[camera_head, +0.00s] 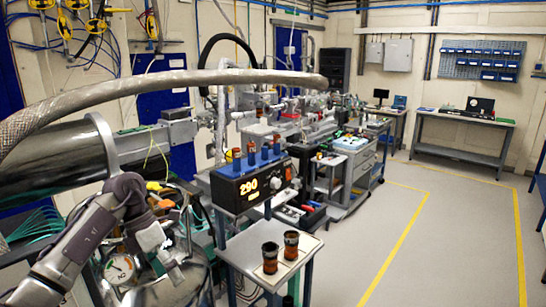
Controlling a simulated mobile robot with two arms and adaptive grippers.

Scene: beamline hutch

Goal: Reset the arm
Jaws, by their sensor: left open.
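My left arm (85,238) comes in from the lower left, grey-purple, rising to a bent joint and then turning down to the right. My left gripper (174,268) is at the end of it, pointing down, over a shiny metal vessel (190,288) with a round dial gauge (119,268). The gripper is small against the clutter, and I see nothing held in it. Whether it touches the vessel I cannot tell. My right arm and gripper are not in view.
A thick braided hose (180,80) arches above the arm, over a large metal cylinder (50,155). A small table (238,258) with two dark amber containers (280,250) stands right of the gripper, before a display reading 290 (250,187). The floor (450,220) at right is clear.

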